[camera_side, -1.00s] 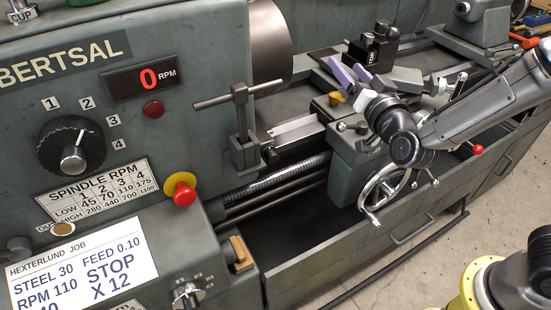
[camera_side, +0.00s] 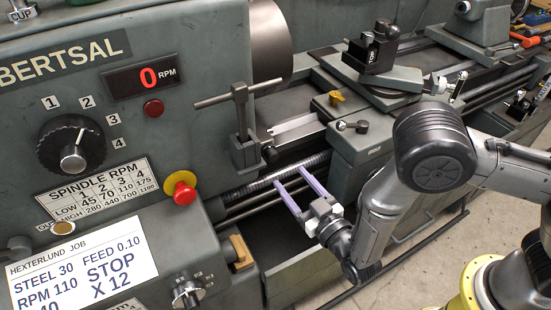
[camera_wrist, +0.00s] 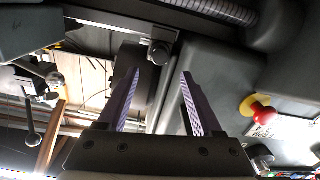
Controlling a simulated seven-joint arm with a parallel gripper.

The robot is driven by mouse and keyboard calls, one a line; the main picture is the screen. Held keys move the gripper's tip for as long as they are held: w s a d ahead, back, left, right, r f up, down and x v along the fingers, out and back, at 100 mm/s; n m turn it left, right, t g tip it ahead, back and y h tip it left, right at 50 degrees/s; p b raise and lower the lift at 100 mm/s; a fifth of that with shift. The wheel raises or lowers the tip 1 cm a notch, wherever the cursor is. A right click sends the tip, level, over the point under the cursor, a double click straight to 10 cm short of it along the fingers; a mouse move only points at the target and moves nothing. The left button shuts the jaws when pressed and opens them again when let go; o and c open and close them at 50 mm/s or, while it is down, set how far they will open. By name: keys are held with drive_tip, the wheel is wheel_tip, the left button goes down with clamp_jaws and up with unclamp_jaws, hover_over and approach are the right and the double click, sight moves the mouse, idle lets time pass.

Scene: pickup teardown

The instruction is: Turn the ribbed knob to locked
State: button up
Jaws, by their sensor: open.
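My gripper (camera_side: 290,177) is open and empty, its two purple fingers apart in front of the lead screw, left of the carriage. In the wrist view, my gripper (camera_wrist: 161,74) points toward a small dark round knob (camera_wrist: 159,53), which appears just beyond the fingertips and untouched. I cannot tell whether this is the ribbed knob. In the side view, a large black knob (camera_side: 72,150) with a silver pointer sits on the headstock among numbers 1 to 4. A smaller silver knob (camera_side: 188,294) sits on the lower front panel. No locked mark is readable.
A red stop button (camera_side: 181,189) with a yellow collar sticks out of the headstock. A T-handled clamp (camera_side: 240,115) stands above the bed. The carriage (camera_side: 360,140) is just right of my gripper. The lead screw (camera_side: 290,168) runs behind the fingers.

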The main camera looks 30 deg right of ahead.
sight(275, 158)
drive_tip(key=w, duration=0.8)
drive_tip(key=shift+w, duration=0.25)
clamp_jaws()
